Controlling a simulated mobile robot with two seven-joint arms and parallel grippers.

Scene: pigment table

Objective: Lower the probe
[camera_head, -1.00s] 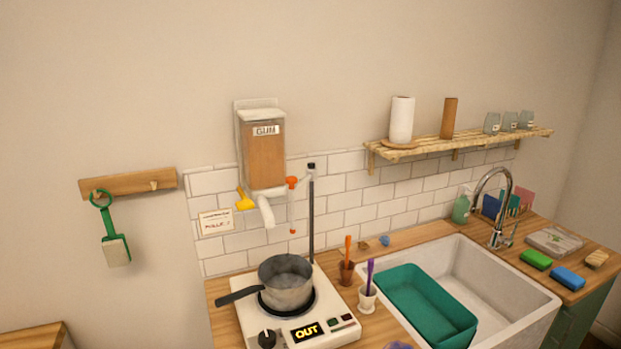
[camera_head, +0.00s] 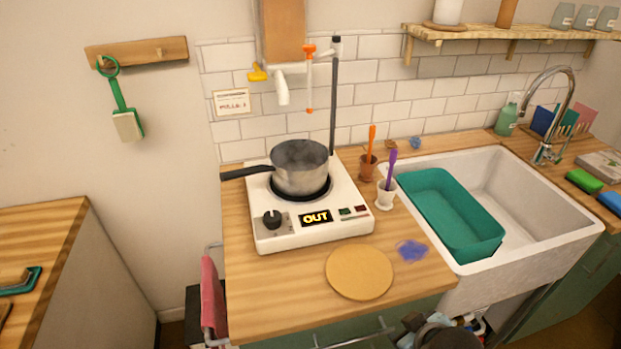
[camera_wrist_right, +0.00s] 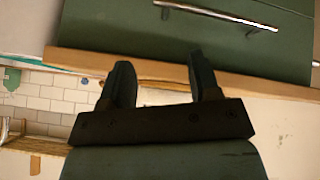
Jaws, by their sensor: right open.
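The probe (camera_head: 309,82) is a thin pale rod with an orange top and a small orange tip. It hangs from a white clamp on a black stand rod (camera_head: 334,100), behind and above the grey pot (camera_head: 300,167). Its tip is above the pot's rim and apart from it. The pot stands on a white hotplate (camera_head: 285,238) whose display reads OUT. My right gripper (camera_wrist_right: 163,78) is open and empty, in front of the green cabinet and below the counter edge. Part of my right arm shows at the bottom of the head view. My left gripper is out of view.
A terracotta cup (camera_head: 368,168) and a white cup (camera_head: 386,195) with handled tools stand right of the hotplate. A round cork mat (camera_head: 359,272) and a blue smear (camera_head: 411,250) lie in front. The sink (camera_head: 540,215) holds a teal tub (camera_head: 452,215).

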